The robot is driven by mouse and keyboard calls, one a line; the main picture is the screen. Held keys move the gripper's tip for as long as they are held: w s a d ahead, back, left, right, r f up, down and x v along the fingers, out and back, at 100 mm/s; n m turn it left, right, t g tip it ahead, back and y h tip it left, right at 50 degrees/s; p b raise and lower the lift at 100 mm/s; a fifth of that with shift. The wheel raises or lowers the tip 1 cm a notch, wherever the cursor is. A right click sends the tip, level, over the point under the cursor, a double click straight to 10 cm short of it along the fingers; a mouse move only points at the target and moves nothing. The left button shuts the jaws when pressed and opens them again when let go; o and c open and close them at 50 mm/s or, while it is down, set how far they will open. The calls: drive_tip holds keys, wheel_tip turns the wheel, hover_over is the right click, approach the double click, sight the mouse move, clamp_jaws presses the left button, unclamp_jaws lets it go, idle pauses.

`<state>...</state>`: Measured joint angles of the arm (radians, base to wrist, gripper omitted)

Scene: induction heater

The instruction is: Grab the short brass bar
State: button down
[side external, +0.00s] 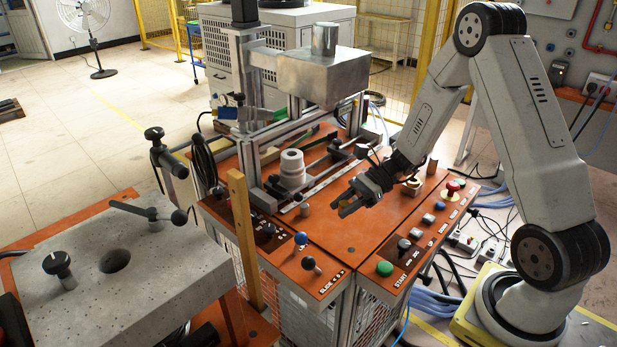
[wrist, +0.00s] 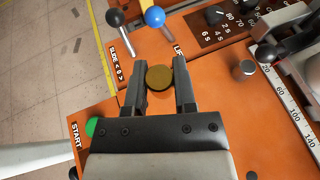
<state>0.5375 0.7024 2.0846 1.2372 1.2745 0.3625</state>
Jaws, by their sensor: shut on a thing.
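The short brass bar (wrist: 159,77) shows in the wrist view as a round, dull gold end face between the two fingers. My gripper (wrist: 159,84) is shut on it, with one finger against each side. In the side external view my gripper (side external: 347,203) is over the orange machine top, and the bar cannot be made out clearly between the fingers. How far the bar is above the surface cannot be told.
Blue (side external: 301,238) and black (side external: 308,262) knobbed levers stand at the panel's front. A green START button (side external: 384,268) is to their right. A small grey cylinder (wrist: 243,68) stands near the ruler (wrist: 290,110). White stacked rings (side external: 292,168) stand farther back.

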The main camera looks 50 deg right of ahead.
drive_tip(key=s+r, duration=0.5)
drive_tip(key=s, duration=0.5)
drive_tip(key=shift+a, duration=0.4)
drive_tip(key=shift+w, duration=0.2)
